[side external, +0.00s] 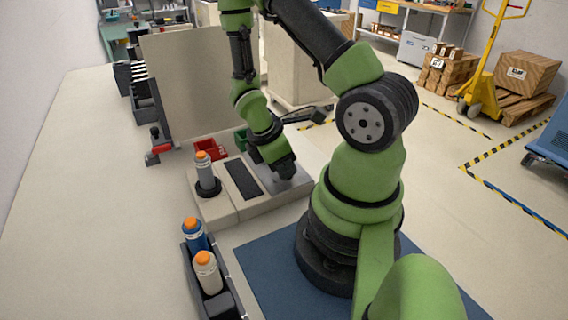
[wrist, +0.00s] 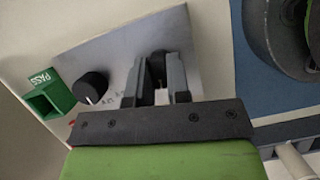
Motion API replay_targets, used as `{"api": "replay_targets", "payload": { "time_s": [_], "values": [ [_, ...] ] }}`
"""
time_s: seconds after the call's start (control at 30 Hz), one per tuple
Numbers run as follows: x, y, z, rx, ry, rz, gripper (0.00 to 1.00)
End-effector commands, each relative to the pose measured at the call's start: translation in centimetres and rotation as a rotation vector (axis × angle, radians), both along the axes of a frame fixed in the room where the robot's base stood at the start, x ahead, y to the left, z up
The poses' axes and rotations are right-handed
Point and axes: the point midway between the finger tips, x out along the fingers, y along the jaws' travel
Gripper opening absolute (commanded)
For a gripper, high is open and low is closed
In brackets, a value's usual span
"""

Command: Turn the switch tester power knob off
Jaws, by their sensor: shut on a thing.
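The switch tester (wrist: 115,60) is a grey metal panel with dark knobs. One black knob (wrist: 92,88) with a white pointer line stands to the left of my gripper, apart from it; small markings near it are too small to read. My gripper (wrist: 157,72) is shut on a second dark knob (wrist: 157,66), mostly hidden between the two fingers, so its pointer cannot be read. In the side view my gripper (side external: 287,170) points down onto the tester at the right end of the grey station (side external: 243,205); the knobs are hidden there.
A green PASS bin (wrist: 42,100) stands beside the tester. A red bin (side external: 209,149) is behind the station. A black rack (side external: 226,303) in front holds a blue bottle (side external: 194,236) and a white one (side external: 207,273).

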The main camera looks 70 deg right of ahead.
Motion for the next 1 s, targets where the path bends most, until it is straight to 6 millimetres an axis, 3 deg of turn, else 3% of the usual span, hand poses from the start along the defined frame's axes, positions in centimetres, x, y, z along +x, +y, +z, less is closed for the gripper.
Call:
{"api": "replay_targets", "payload": {
  "time_s": [0.4,0.9,0.93,1.0],
  "values": [
    [-0.4,-0.07,-0.1,-0.004,0.013,0.149,0.0],
    [-0.37,-0.11,-0.1,-0.004,0.012,0.166,0.0],
    [-0.37,-0.11,-0.1,-0.004,0.012,0.166,0.24],
    [-0.37,-0.12,-0.1,-0.004,0.012,0.166,0.4]
  ]
}}
